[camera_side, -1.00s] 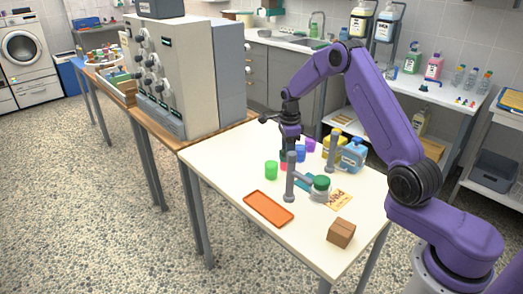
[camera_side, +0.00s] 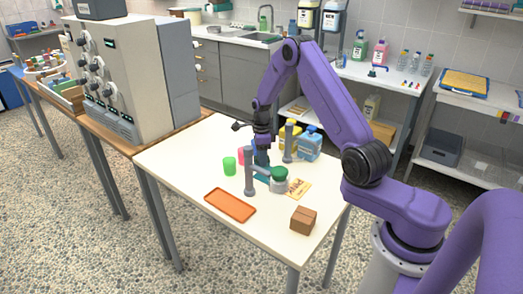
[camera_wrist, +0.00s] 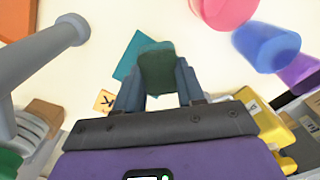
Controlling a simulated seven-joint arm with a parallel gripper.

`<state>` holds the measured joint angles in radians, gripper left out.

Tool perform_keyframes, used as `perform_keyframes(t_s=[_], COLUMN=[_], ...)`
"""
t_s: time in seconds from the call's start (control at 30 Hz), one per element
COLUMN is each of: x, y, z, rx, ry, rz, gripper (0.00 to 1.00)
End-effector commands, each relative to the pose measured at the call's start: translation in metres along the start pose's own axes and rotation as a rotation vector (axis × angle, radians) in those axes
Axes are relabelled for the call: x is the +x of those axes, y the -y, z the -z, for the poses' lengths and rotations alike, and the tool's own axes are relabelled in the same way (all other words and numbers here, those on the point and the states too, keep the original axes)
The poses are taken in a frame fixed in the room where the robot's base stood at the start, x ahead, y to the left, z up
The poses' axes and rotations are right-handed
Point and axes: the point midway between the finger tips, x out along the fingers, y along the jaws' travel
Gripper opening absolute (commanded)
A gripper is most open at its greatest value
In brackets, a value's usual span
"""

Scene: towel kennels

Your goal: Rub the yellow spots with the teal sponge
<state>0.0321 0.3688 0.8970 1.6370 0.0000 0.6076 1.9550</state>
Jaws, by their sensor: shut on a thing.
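My gripper (camera_side: 262,146) is over the white table and points down. In the wrist view my gripper (camera_wrist: 158,88) is shut on a dark green-teal block, which I take to be the teal sponge (camera_wrist: 157,70). A flat teal piece (camera_wrist: 128,50) lies on the table under the sponge, partly hidden by it. This flat piece shows in the side view (camera_side: 262,180) behind a grey post. I cannot tell whether the sponge touches it. I see no yellow spots; they may be hidden or too small to make out.
Two grey posts (camera_side: 249,172) (camera_side: 288,142) stand close to my gripper. A green-lidded jar (camera_side: 280,180), printed card (camera_side: 298,188), green cup (camera_side: 229,165), pink cup (camera_wrist: 225,8), blue cup (camera_wrist: 267,47) and yellow jug (camera_wrist: 278,128) are nearby. An orange tray (camera_side: 230,205) and brown box (camera_side: 303,220) lie nearer the front.

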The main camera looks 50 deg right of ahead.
Motion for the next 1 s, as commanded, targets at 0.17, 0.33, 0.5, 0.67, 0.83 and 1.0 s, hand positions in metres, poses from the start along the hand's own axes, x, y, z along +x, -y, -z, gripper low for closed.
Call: perform_keyframes(t_s=[0.17, 0.33, 0.5, 0.67, 0.83, 1.0], x=[0.017, 0.028, 0.03, 0.03, 0.03, 0.03], y=[-0.001, -0.005, -0.017, -0.028, -0.038, -0.05], z=[0.0, 0.006, 0.017, 0.028, 0.039, 0.05], rx=[0.0, 0.001, 0.0, 0.001, 0.001, 0.001], ry=[-0.001, 0.0, -0.001, -0.001, -0.001, -0.002], rz=[-0.003, -0.001, -0.003, -0.004, -0.003, -0.005], gripper=[0.14, 0.1, 0.09, 0.09, 0.09, 0.09])
